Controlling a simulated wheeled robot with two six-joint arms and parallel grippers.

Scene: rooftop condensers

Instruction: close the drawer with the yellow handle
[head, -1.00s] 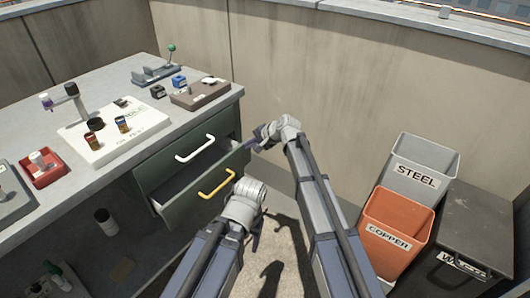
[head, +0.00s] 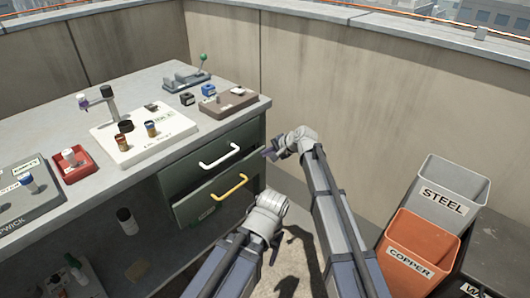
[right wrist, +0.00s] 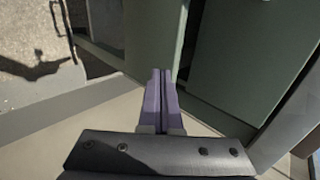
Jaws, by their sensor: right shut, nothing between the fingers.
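The lower drawer (head: 205,214) with the yellow handle (head: 230,187) sits in the dark green cabinet in the head view. My right gripper (head: 270,153) is at the cabinet's right side, near the drawer's right end. In the right wrist view its purple fingers (right wrist: 161,78) are shut and empty, pointing at green panels; contact is unclear. My left gripper (head: 276,245) hangs low in front of the drawer, apart from it, its fingers mostly hidden by its wrist.
The upper drawer with a white handle (head: 220,157) is shut above. The bench top (head: 75,128) carries small parts, a red tray (head: 76,170) and a white board (head: 150,146). Steel (head: 450,195) and copper (head: 418,248) bins stand right. A wall (head: 350,100) is behind.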

